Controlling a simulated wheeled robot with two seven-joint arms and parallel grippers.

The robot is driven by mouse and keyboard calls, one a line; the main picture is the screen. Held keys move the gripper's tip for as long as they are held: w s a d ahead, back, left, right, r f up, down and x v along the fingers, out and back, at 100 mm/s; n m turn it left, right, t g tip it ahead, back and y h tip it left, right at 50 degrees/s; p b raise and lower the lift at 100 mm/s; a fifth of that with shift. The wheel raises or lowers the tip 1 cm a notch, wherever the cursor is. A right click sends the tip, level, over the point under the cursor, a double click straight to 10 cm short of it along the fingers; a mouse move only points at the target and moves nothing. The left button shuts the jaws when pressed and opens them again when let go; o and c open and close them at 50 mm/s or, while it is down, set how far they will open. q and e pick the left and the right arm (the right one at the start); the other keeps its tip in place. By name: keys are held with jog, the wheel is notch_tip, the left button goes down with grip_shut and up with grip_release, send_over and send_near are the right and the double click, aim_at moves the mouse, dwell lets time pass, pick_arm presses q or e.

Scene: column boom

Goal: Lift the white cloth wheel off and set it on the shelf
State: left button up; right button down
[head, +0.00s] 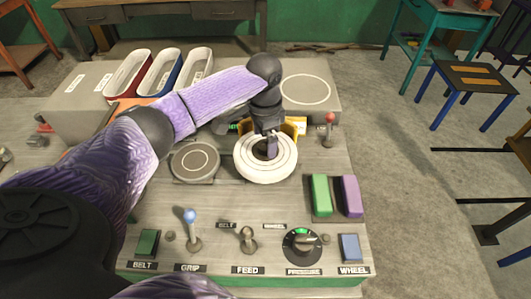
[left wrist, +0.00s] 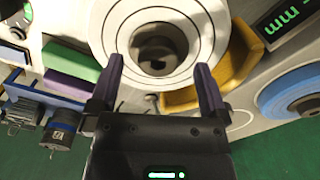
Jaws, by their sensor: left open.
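The white cloth wheel (head: 280,170) lies on the grey machine top, with ring lines and a dark centre hole. In the left wrist view the wheel (left wrist: 195,25) fills the upper middle, its hole facing the camera. My left gripper (head: 268,150) is at the wheel's hole in the head view. In the left wrist view its two purple fingers (left wrist: 157,85) are apart, with nothing held between them. They overlap the near part of the wheel; I cannot tell whether they touch it. I cannot tell which surface is the shelf. My right gripper is not in view.
A yellow guard (left wrist: 235,75) curves beside the wheel. A round grey pad (head: 195,160) lies to its left. A raised grey plate with a white ring (head: 306,90) stands behind. Green (head: 320,195) and purple (head: 348,196) blocks and a red-tipped lever (head: 329,130) are to the right.

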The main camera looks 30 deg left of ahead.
pick_arm(q)
jog(key=shift+f, duration=0.95)
grip_shut()
jog(key=shift+r, duration=0.15)
